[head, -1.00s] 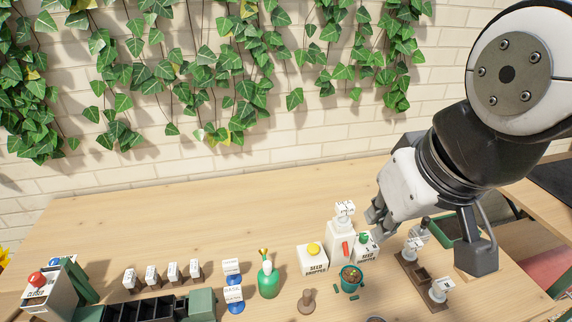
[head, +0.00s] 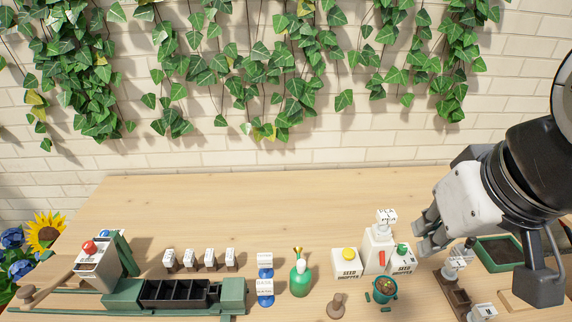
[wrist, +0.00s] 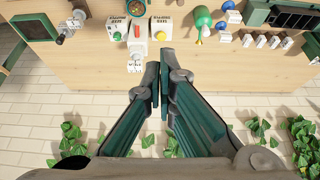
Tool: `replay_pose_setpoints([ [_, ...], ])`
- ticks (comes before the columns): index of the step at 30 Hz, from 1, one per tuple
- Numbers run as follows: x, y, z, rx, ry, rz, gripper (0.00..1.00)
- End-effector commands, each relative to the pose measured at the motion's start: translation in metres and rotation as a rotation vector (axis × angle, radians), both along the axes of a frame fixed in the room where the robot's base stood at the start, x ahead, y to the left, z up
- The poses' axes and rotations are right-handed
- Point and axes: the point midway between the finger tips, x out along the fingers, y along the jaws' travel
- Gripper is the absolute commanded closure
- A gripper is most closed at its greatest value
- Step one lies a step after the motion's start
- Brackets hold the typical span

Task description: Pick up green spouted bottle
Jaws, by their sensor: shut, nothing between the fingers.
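The green spouted bottle (head: 301,281) stands upright on the table, with a round green body and a yellowish spout on top. It also shows in the wrist view (wrist: 203,17) near the top edge. My gripper (wrist: 160,68) is shut and empty in the wrist view, its fingertips close together, apart from the bottle. In the head view my gripper is at the right, above the table and well to the right of the bottle.
White seed shoppers with yellow (head: 347,262) and green (head: 402,257) knobs and a white dispenser (head: 377,250) stand between bottle and gripper. A small green pot (head: 380,291), a brown stamper (head: 336,306) and blue-based labels (head: 265,288) are near. A black tray (head: 180,293) lies left. The table's back is clear.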

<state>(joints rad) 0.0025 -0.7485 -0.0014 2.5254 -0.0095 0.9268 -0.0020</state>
Motion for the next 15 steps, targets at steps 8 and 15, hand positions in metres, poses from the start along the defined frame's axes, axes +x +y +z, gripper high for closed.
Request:
replay_pose_setpoints([
  [8, 0.001, 0.000, 0.000, -0.007, 0.003, 0.008, 0.77],
  [15, 0.031, 0.006, -0.002, -0.149, 0.087, 0.201, 0.59],
])
